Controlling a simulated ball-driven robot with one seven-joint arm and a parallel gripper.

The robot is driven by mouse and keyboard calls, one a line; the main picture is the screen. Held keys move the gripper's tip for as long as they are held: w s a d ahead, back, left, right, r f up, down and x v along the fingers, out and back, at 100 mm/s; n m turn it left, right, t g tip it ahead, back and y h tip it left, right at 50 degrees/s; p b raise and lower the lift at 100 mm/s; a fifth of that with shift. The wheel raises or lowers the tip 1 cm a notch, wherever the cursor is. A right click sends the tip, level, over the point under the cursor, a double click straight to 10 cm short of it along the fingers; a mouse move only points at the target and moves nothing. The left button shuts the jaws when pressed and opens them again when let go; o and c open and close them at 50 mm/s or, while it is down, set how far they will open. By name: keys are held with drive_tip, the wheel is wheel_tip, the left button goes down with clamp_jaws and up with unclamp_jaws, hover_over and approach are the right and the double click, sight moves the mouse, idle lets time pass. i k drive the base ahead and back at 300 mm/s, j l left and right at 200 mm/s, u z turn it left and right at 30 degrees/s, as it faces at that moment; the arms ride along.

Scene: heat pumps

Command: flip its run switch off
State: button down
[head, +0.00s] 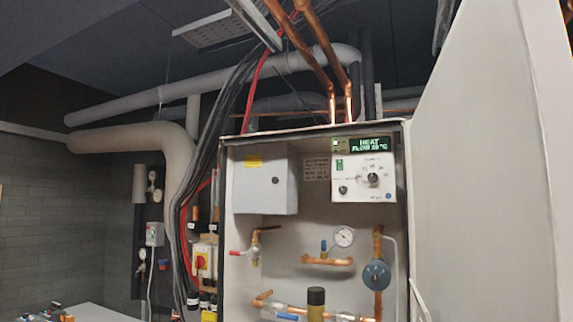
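An open heat pump cabinet (228,240) fills the middle of the head view. At its upper right is a white control panel (352,214) under a lit green display (361,145) that reads HEAT and a flow temperature. The panel carries a black rotary knob (373,179), a small green element (339,165) at upper left, a small dark control (343,190) at lower left and a blue dot (389,196). Which of these is the run switch, and its position, are too small to tell. My gripper is not in view.
A large pale panel (490,190), apparently the open door, stands close on the right. Inside are a grey box (264,180), a gauge (344,237), a blue round fitting (376,275) and copper pipes. Black cables (200,150) hang left of the cabinet. Its front is unobstructed near the control panel.

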sight(339, 162)
drive_tip(key=i+j+u, duration=0.1)
drive_tip(key=i, duration=0.45)
drive_tip(key=i+j+u, duration=0.1)
drive_tip(key=i, duration=0.5)
drive_tip(key=i+z, duration=0.35)
drive_tip(key=i+j+z, duration=0.15)
drive_tip(key=i+z, duration=0.2)
drive_tip(key=i+j+z, duration=0.2)
drive_tip(key=z, duration=0.15)
